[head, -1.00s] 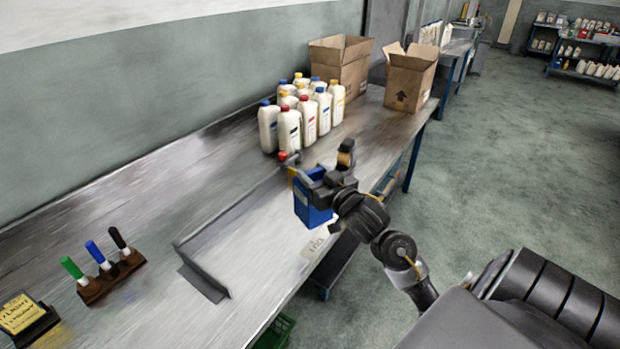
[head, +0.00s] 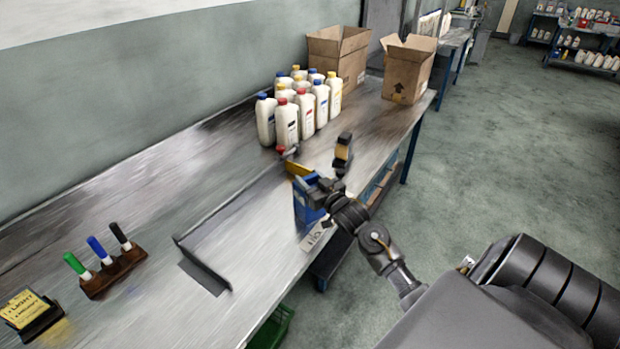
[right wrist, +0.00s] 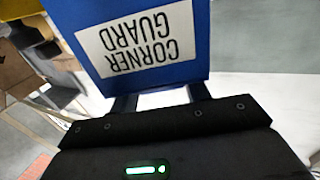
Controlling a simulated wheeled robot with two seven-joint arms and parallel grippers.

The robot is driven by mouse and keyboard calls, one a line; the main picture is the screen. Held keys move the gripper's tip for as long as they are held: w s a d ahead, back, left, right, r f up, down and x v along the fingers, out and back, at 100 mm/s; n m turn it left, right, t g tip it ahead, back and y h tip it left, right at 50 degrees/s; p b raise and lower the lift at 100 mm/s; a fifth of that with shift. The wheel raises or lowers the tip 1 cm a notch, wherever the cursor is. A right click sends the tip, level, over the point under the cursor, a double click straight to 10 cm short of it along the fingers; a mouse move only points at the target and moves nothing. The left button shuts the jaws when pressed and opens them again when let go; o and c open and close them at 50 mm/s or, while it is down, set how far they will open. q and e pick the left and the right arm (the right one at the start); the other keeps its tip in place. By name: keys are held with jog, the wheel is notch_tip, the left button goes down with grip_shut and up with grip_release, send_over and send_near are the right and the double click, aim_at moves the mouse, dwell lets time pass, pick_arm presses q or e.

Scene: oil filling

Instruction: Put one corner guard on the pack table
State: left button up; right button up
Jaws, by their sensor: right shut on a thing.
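My right gripper (head: 326,190) is over the front part of the long metal pack table (head: 150,220). It is shut on a blue piece, the corner guard (head: 305,208). In the right wrist view the corner guard (right wrist: 195,62) fills the top middle, with a white label reading CORNER GUARD upside down. The fingers (right wrist: 155,100) reach to its near edge. In the head view the gripper partly covers it. I cannot tell whether its underside touches the table. My left gripper is not in view.
White bottles (head: 287,124) and two open cartons (head: 405,72) stand beyond the gripper. A dark upright item (head: 343,150) is close behind it. Markers in a brown holder (head: 113,273), a sign (head: 27,312) and a raised grey strip (head: 204,268) are at left. The middle table surface is clear.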

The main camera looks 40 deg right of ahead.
jog(key=shift+f, duration=0.15)
jog(key=o, duration=1.3)
jog(key=shift+s, duration=0.15)
jog(key=shift+s+a+b, duration=0.2)
jog(key=shift+s+b, duration=0.15)
jog(key=shift+s, duration=1.6)
jog(key=shift+s+a+b, duration=0.2)
jog(key=shift+s+b, duration=0.1)
jog(key=shift+s, duration=1.7)
jog(key=shift+s+a+b, duration=0.2)
jog(key=shift+s+b, duration=0.15)
jog(key=shift+s, duration=1.6)
